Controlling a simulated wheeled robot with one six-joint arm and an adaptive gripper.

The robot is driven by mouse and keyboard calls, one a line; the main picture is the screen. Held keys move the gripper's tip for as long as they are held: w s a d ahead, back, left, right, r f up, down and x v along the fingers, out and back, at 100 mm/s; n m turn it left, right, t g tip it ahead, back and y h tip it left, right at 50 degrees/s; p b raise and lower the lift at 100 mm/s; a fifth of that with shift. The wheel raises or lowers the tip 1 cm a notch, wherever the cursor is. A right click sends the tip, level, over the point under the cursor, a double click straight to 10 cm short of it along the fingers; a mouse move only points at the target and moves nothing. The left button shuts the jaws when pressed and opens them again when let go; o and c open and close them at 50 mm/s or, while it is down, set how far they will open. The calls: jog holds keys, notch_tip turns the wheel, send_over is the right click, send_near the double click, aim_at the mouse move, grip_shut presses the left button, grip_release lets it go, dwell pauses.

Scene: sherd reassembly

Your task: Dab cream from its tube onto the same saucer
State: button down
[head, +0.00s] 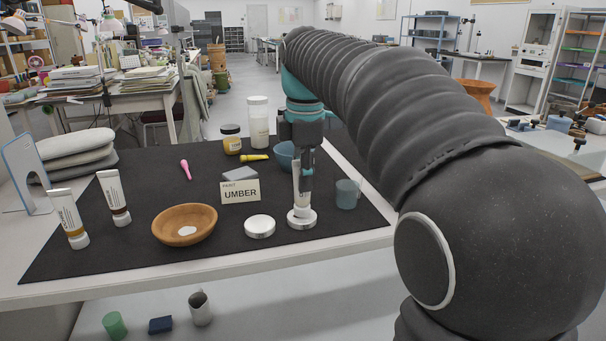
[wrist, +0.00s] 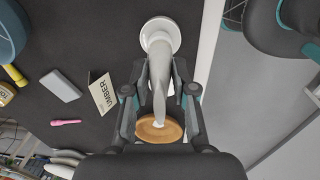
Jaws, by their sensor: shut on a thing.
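My gripper (head: 303,172) is shut on a pale tube (head: 299,186), held upright with its cap end down; the tube also shows between the fingers in the wrist view (wrist: 160,72). Its lower end is at a round white stand (head: 302,219), also seen in the wrist view (wrist: 161,25); I cannot tell whether they touch. An orange-brown wooden saucer (head: 171,222) stands left of it with a white dab (head: 187,231) inside. Two upright tubes, one with an ochre band (head: 67,216) and one with a dark brown band (head: 114,196), stand at the left.
A white disc (head: 260,226) lies between saucer and stand. A card reading PAINT UMBER (head: 240,191) stands behind it. A grey block (head: 240,174), pink tool (head: 185,169), yellow tool (head: 254,157), jars (head: 231,139), blue bowl (head: 284,155) and translucent cup (head: 347,193) share the dark mat.

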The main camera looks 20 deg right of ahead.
jog(key=shift+f, duration=0.35)
dwell(1.9)
jog(key=shift+r+p, duration=0.8)
jog(key=shift+r, duration=1.45)
